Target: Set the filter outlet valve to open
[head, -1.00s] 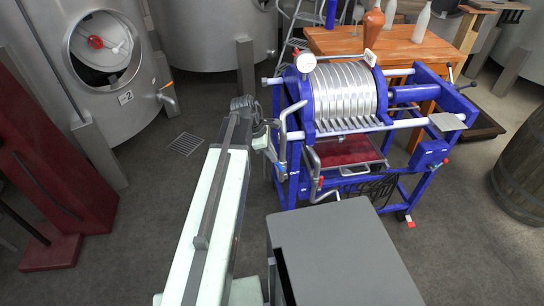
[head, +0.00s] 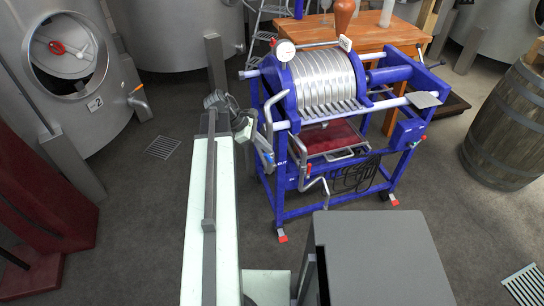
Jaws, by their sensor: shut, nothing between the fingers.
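The blue-framed filter press stands right of my arm, with a pack of silvery round plates (head: 325,80) on top. Small white lettering that seems to read OUT is on its near left leg. Beside it, a grey pipe carries a small red valve handle (head: 309,168), which looks roughly upright; I cannot tell whether that valve is open or closed. A small blue part (head: 268,157) shows left of the lettering. My gripper (head: 246,132) is shut and empty, left of the press pipes, seemingly apart from the red handle. Its fingertips are small and hard to make out.
Steel tanks (head: 180,35) stand at the back and left. A wooden table (head: 385,35) with bottles is behind the press, and a barrel (head: 510,125) is at the right. A dark red structure (head: 60,200) stands at left. Open floor lies between it and my arm.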

